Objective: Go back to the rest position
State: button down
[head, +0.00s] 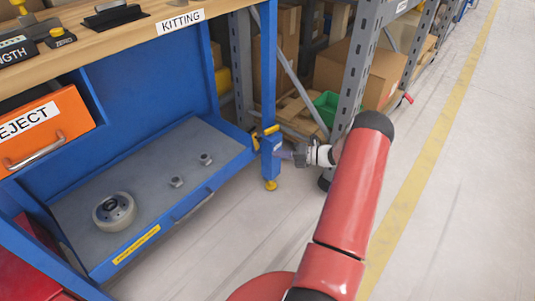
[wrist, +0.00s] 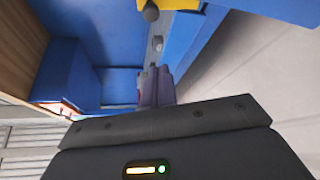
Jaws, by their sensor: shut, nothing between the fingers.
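My gripper (head: 279,150) is at the end of my red arm in the head view, beside the front right leg of the blue workbench. It points left, towards the bench. In the wrist view its two fingers (wrist: 155,72) are together with nothing between them. A yellow bracket (head: 265,132) on the bench leg is close to the fingertips in the head view. I cannot tell whether they touch it.
The lower grey shelf (head: 140,170) holds a round grey part (head: 114,211) and two small metal pieces. An orange REJECT drawer (head: 45,130) is at left. Grey racking (head: 357,65) with cardboard boxes stands behind my arm. The floor at right is clear.

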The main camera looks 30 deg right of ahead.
jog(key=shift+v, duration=0.8)
jog(key=s+a+r+n+g+h, duration=0.2)
jog(key=s+a+r+n+g, duration=0.2)
jog(key=a+r+n, duration=0.65)
jog(key=s+a+r+n+g+h, duration=0.2)
jog(key=s+a+r+n+g, duration=0.25)
jog(key=a+r+n, duration=0.6)
jog(key=s+a+r+n+t+h, duration=0.1)
jog(key=s+a+r+n+h, duration=0.2)
jog(key=s+n, duration=0.6)
jog(key=s+a+r+n+t+h, duration=0.2)
jog(key=s+r+n, duration=0.4)
jog(key=s+n, duration=0.4)
jog(key=s+a+h, duration=0.1)
jog(key=h, duration=0.1)
jog(key=shift+s+a+r+h, duration=0.2)
jog(key=shift+s+a+h, duration=0.05)
jog(key=shift+h, duration=0.05)
jog(key=c, duration=2.1)
grip_release()
jog(key=shift+c, duration=0.2)
